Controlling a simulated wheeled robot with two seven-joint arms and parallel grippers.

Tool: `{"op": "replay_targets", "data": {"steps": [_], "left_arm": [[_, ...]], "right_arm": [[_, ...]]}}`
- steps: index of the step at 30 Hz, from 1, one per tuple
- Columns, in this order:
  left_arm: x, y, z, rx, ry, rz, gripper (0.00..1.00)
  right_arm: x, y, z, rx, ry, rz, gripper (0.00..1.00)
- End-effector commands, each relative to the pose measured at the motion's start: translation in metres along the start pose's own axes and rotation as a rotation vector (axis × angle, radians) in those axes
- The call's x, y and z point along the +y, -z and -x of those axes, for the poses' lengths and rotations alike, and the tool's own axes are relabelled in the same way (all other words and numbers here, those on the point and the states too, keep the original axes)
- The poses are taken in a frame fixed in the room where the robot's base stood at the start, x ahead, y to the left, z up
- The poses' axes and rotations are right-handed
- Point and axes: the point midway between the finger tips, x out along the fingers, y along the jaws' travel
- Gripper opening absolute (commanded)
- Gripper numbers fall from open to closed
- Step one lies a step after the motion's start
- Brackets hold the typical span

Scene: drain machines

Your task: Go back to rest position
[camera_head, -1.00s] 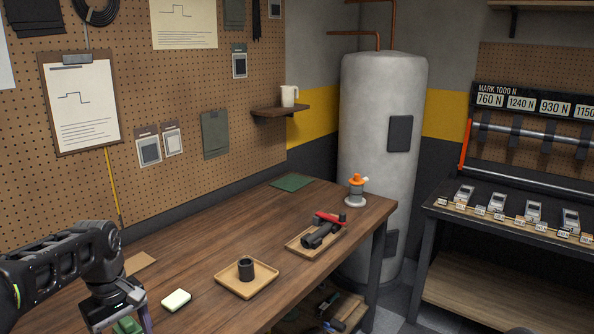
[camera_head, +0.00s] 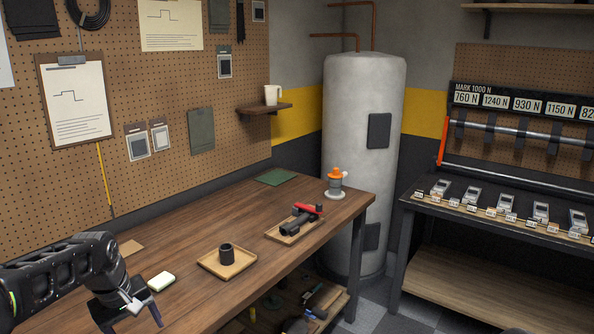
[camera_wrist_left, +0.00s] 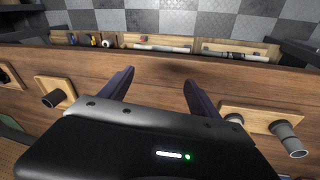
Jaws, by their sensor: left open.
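My left gripper (camera_head: 137,314) is at the lower left of the head view, over the near left part of the wooden workbench (camera_head: 205,290). Its fingers are apart with nothing between them. In the left wrist view, the open fingers of the left gripper (camera_wrist_left: 158,85) point toward the bench's front edge. My right gripper is not in view.
A pale block (camera_head: 161,281) lies just right of the left gripper. Beyond it are a tray (camera_head: 240,269) with a black cup (camera_head: 227,253), a tray with a red-handled tool (camera_head: 298,219), and an orange-topped device (camera_head: 335,183). A grey tank (camera_head: 362,150) stands behind.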

Motion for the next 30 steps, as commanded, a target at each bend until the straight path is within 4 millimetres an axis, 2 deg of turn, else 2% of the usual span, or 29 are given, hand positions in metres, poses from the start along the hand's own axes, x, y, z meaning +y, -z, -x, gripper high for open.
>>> {"op": "replay_targets", "data": {"steps": [4,6,8,11,14,16,18,20,21,24,27,30], "left_arm": [[0.024,-0.004,-0.029,0.04,-0.082,-0.099,0.72],[0.037,-0.012,-0.05,0.056,-0.123,-0.156,0.72],[0.049,-0.022,-0.071,0.066,-0.16,-0.206,0.72],[0.068,-0.052,-0.116,0.077,-0.223,-0.295,0.72],[0.08,-0.104,-0.17,0.072,-0.28,-0.383,0.72],[0.08,-0.151,-0.207,0.059,-0.308,-0.437,0.72],[0.072,-0.2,-0.237,0.035,-0.322,-0.478,0.72],[0.06,-0.244,-0.257,0.005,-0.323,-0.506,0.72],[0.05,-0.273,-0.267,-0.02,-0.319,-0.521,0.72],[0.022,-0.338,-0.283,-0.098,-0.299,-0.543,0.72],[-0.003,-0.388,-0.288,-0.192,-0.272,-0.548,0.72],[-0.02,-0.42,-0.289,-0.265,-0.253,-0.561,0.72]], "right_arm": [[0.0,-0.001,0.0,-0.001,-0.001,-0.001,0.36],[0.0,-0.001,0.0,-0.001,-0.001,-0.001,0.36],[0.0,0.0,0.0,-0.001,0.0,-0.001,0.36],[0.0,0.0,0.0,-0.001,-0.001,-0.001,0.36],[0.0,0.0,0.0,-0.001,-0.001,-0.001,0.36],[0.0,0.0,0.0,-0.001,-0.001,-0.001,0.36],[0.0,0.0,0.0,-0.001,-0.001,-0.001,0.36],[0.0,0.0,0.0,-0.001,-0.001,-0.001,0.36],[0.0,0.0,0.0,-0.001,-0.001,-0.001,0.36],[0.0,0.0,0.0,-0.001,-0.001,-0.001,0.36],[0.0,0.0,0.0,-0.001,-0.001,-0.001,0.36],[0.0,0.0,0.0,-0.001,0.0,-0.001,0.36]]}}
